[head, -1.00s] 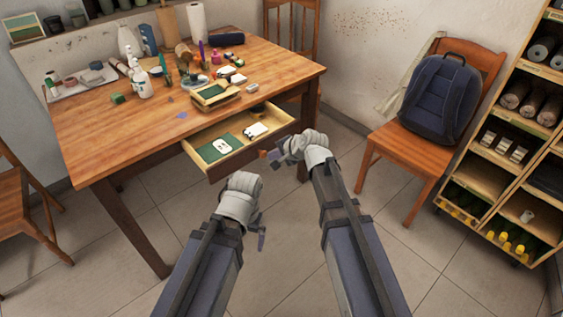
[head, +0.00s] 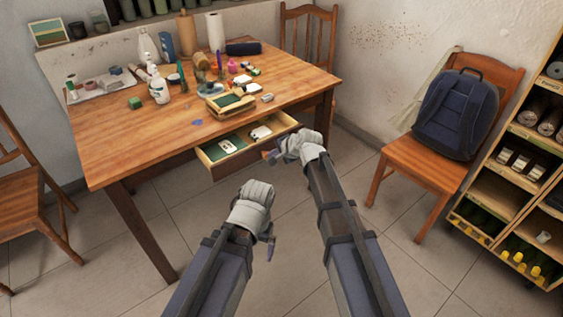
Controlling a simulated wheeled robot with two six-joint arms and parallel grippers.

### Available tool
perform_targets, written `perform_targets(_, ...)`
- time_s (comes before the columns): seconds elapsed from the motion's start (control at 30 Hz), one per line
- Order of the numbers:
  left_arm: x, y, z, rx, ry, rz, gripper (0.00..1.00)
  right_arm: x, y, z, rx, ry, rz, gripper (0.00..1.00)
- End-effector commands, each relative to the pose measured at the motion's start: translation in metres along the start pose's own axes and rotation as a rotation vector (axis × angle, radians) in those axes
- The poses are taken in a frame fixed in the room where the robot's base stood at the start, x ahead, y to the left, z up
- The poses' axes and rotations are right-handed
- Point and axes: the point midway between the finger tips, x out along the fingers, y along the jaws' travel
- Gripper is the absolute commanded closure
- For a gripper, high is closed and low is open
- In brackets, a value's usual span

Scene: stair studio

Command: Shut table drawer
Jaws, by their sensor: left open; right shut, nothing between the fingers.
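The wooden table (head: 130,140) has a drawer (head: 238,161) on its near side. The drawer is partly open, and a green item (head: 224,145) and a white item (head: 261,133) show inside it. My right gripper (head: 270,155) is shut and empty at the right part of the drawer front. Whether it touches the front I cannot tell. My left gripper (head: 270,246) is open and empty, lower and nearer to me, apart from the drawer over the floor.
Bottles, tubs and a paper roll (head: 216,32) crowd the table top. A chair with a dark backpack (head: 455,112) stands at the right, beside a shelf unit (head: 510,185). Another chair (head: 25,200) is at the left. The tiled floor before the table is clear.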

Motion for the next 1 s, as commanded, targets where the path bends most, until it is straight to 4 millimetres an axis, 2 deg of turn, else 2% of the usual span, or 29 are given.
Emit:
perform_targets(0.03,0.0,0.0,0.0,0.0,0.0,0.0,0.0,0.014,-0.014,-0.002,-0.002,-0.002,-0.001,1.0)
perform_targets(0.2,0.0,0.0,0.0,0.0,0.0,0.0,0.0,0.044,-0.043,-0.003,-0.003,-0.002,0.0,1.0)
perform_targets(0.5,0.0,0.0,0.0,0.0,0.0,0.0,0.0,0.085,-0.083,-0.004,-0.001,0.0,-0.001,1.0)
perform_targets(0.7,0.0,0.0,0.0,0.0,0.0,0.0,0.0,0.099,-0.097,-0.004,-0.001,0.0,0.0,1.0)
perform_targets(1.0,0.0,0.0,0.0,0.0,0.0,0.0,0.0,0.105,-0.103,-0.004,0.0,0.0,-0.003,1.0)
